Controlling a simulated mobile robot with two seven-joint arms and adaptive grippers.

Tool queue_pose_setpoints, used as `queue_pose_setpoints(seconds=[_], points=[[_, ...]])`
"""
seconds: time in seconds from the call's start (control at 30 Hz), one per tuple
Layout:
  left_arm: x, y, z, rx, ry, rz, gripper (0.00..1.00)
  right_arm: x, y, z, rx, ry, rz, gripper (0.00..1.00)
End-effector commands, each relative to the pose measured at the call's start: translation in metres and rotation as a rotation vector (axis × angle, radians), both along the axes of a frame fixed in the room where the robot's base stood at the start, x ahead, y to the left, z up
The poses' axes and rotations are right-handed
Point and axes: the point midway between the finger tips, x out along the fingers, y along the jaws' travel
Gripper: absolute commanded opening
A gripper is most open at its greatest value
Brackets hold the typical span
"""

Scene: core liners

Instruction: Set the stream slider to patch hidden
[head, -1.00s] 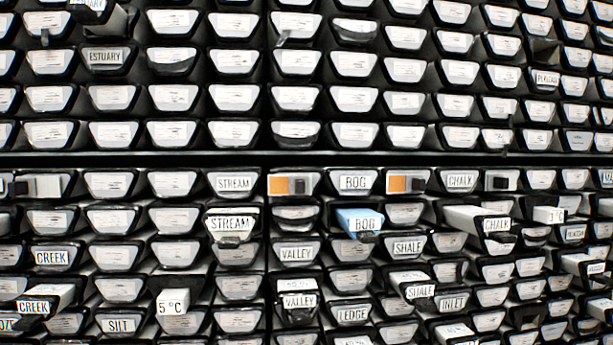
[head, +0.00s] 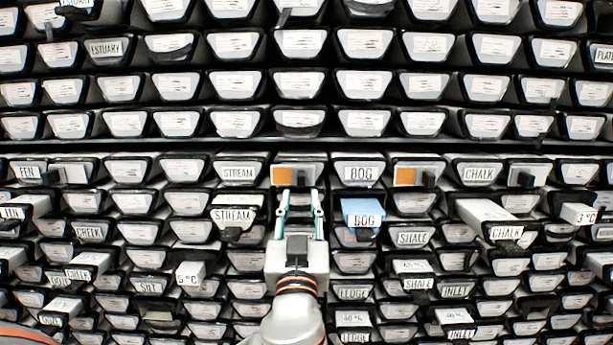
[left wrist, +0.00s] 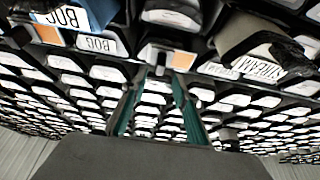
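The stream slider (head: 312,173) is a pale strip right of the upper STREAM label (head: 237,173). Its orange patch (head: 282,175) shows at the left end. My left gripper (head: 300,194) is open, its two teal-edged fingers pointing up at the slider's lower edge. In the left wrist view the picture is turned over: the slider (left wrist: 157,53) and its orange patch (left wrist: 183,61) lie just beyond the fingertips (left wrist: 158,80). The dark knob is hard to make out between the tips; I cannot tell whether they touch it. My right gripper is not in view.
A similar slider right of the BOG label shows orange (head: 405,176); the one by CHALK (head: 527,176) shows none. A STREAM box (head: 234,213) and a blue BOG box (head: 363,214) jut out either side of my left gripper. Rows of labelled liner ends fill the wall.

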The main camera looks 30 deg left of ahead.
Motion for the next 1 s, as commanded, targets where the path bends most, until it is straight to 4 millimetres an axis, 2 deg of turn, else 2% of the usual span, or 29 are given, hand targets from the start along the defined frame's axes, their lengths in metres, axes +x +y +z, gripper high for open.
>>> queue_pose_setpoints(seconds=[0.1,0.33,0.5,0.77,0.87,0.9,1.0], points=[[0.015,0.01,0.011,0.005,-0.001,0.004,0.29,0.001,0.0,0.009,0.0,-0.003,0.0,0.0],[0.04,0.025,0.021,0.004,0.001,0.002,0.29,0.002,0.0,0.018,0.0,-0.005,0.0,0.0],[0.048,0.03,0.023,0.001,0.003,0.001,0.29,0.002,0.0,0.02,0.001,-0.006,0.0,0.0],[0.048,0.03,0.023,0.001,0.003,0.0,0.29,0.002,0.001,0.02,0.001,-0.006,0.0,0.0],[0.048,0.03,0.023,0.0,0.004,0.0,0.03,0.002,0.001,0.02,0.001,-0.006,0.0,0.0],[0.048,0.03,0.023,0.001,0.003,0.0,0.0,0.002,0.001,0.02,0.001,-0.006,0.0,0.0],[0.048,0.03,0.023,0.0,0.004,0.0,0.0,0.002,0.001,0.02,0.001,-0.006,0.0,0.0]])
